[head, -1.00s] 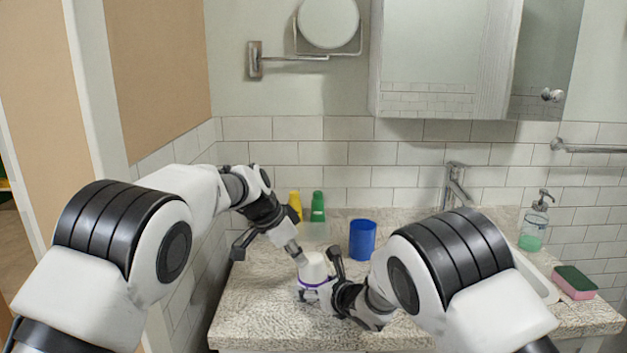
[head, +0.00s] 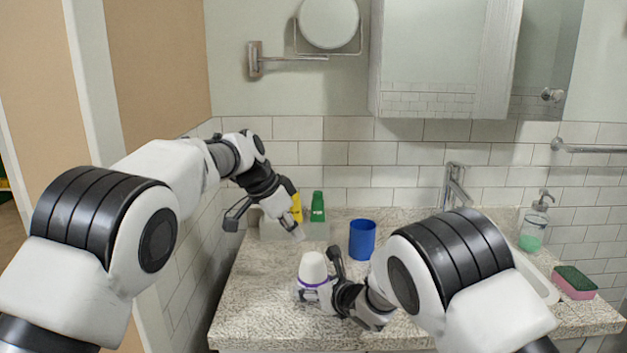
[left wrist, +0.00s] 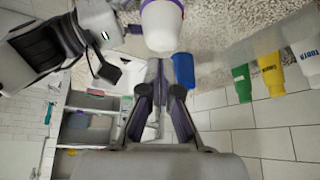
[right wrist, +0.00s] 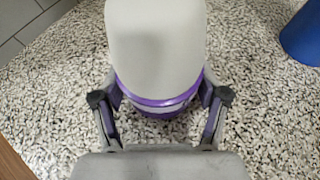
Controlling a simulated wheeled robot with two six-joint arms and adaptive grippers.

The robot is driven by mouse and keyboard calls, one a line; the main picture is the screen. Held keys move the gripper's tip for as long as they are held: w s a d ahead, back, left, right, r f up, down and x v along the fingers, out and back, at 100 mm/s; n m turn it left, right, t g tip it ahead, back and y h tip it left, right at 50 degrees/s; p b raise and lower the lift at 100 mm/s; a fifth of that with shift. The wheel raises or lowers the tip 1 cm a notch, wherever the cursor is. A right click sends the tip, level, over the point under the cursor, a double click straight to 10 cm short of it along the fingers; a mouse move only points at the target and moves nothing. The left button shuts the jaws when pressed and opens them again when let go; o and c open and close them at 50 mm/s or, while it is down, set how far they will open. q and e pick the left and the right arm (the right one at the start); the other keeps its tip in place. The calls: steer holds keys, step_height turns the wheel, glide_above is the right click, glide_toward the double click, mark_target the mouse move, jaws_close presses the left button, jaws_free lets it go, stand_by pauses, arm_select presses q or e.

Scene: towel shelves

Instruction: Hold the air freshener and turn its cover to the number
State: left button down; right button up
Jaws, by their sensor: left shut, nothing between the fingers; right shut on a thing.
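The air freshener (head: 313,267) stands upright on the counter, with a tall white cover and a purple band near its base. My right gripper (right wrist: 160,103) is shut around its lower part, one finger on each side of the band. The white cover (right wrist: 157,45) fills the top of the right wrist view; no number can be read on it. My left gripper (head: 298,236) is shut and empty, above the counter to the upper left of the air freshener and apart from it. In the left wrist view, the air freshener (left wrist: 162,25) is beyond the closed fingertips.
A blue cup (head: 362,238) stands right of and behind the air freshener. Yellow (left wrist: 270,72) and green (head: 317,207) tubes and a white-and-blue tube (left wrist: 305,58) stand at the back left. A soap bottle (head: 535,222), tap (head: 455,187) and sponge (head: 574,282) are at the right.

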arm_select(q)
steer(key=shift+w+a+f, duration=0.15)
steer(key=shift+a+f, duration=0.05)
steer(key=shift+f, duration=1.4)
steer(key=shift+w+a+f, duration=0.1)
steer(key=shift+a+f, duration=0.05)
steer(key=shift+f, duration=1.4)
steer(key=shift+w+d, duration=0.25)
steer(key=shift+d, duration=0.3)
steer(key=shift+s+d, duration=0.2)
steer(key=shift+s, duration=0.1)
steer(key=shift+s+a+r, duration=0.1)
steer(key=shift+s+a, duration=0.15)
steer(key=shift+a, duration=0.1)
step_height(320, 180, up, 6)
glide_above(304, 263)
steer(key=s+a, duration=0.1)
steer(key=a, duration=0.1)
steer(key=shift+s+d, duration=0.1)
steer(key=shift+s, duration=0.05)
